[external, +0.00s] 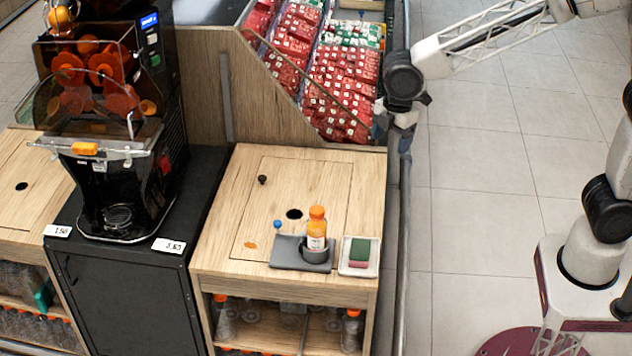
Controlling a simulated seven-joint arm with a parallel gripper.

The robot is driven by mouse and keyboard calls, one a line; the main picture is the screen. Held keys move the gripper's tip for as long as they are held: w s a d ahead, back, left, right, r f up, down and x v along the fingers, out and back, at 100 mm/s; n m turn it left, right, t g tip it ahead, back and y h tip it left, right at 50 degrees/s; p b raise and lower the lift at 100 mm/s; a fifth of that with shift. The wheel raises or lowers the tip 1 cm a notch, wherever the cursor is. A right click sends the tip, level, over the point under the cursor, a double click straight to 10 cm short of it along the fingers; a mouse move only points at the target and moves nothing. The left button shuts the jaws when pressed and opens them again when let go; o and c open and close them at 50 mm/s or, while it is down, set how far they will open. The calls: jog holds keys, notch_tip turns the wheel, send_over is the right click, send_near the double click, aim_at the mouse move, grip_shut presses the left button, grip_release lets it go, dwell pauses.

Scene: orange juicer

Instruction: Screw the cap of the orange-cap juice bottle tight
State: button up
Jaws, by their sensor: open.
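The orange-cap juice bottle (316,240) stands upright on the wooden counter, its lower part inside a dark round holder on a grey tray (286,263). Its orange cap (317,212) sits on top of the neck; I cannot tell how tight it is. My gripper (403,135) hangs up and to the right of the bottle in the picture, by the metal rail beside the counter. It is open and apart from the bottle. It is small here, and its fingers are hard to make out.
A green and pink sponge (359,252) lies on a white dish right of the bottle. A blue-topped pin (277,224) and a dark knob (262,180) stand nearby. The juicer (110,130) is at left. A crate of red packs (335,80) is behind. A metal rail (402,230) runs along the counter's right.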

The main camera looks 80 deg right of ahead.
aim_at(317, 210)
jog(key=w+a+f+n, duration=0.1)
jog(key=w+f+n, duration=0.1)
jog(key=w+f, duration=0.2)
jog(key=w+a+f+n, duration=0.1)
jog(key=w+f, duration=0.3)
jog(key=w, duration=0.3)
jog(key=w+a+f+n+g, duration=0.1)
jog(key=w+f+n, duration=0.1)
jog(key=w+f, duration=0.2)
jog(key=shift+w+a+f+n, duration=0.15)
jog(key=shift+w+n, duration=0.15)
jog(key=shift+w, duration=0.6)
jog(key=shift+w+a+f, duration=0.1)
jog(key=shift+w+f, duration=0.3)
jog(key=shift+w, duration=0.05)
jog(key=shift+f, duration=0.15)
jog(key=shift+f, duration=3.75)
jog(key=c, duration=1.2)
jog(key=shift+o, duration=0.2)
